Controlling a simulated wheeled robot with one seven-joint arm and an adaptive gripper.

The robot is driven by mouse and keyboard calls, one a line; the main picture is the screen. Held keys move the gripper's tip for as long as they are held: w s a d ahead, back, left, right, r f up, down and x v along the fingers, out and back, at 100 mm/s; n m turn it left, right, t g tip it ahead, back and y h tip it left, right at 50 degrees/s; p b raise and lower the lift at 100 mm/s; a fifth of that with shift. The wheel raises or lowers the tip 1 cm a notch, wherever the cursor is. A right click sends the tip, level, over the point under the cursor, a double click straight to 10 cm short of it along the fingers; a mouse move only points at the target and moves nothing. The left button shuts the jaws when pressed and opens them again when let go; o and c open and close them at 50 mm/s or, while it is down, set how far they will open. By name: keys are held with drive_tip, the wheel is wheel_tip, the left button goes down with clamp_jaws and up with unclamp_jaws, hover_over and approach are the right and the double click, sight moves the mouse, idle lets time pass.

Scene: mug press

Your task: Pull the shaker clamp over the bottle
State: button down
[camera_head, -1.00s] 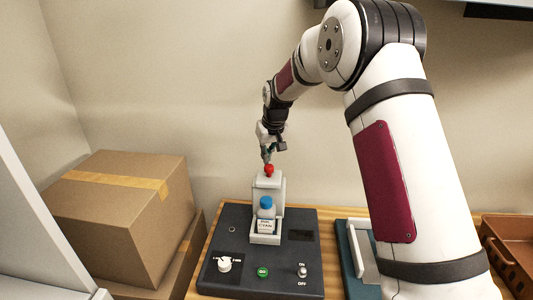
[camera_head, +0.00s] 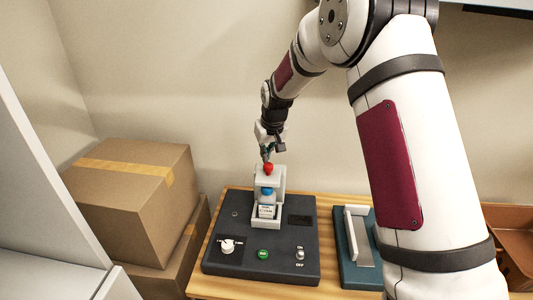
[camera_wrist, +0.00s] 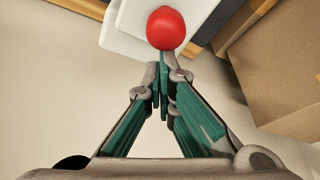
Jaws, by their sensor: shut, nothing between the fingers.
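The shaker clamp is a light grey block (camera_head: 272,177) with a red ball knob (camera_head: 268,169) on top. It stands on the dark shaker base (camera_head: 225,262). The bottle (camera_head: 266,211), white-labelled with a blue cap, is upright in the light holder just in front; the clamp's upper part overhangs its cap in the head view. My gripper (camera_head: 265,157) is shut and empty, with its fingertips at the far side of the knob. In the wrist view my closed fingertips (camera_wrist: 164,62) meet the edge of the red knob (camera_wrist: 166,28); whether they touch it is hard to tell.
The base carries a dial (camera_head: 227,246), a green button (camera_head: 263,253) and an on/off switch (camera_head: 300,254). A teal device (camera_head: 352,267) stands right of it. Cardboard boxes (camera_head: 135,215) are at the left, a brown bin (camera_head: 512,235) at the right. The wall is behind.

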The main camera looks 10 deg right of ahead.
sight(271, 166)
drive_tip(key=v, duration=1.2)
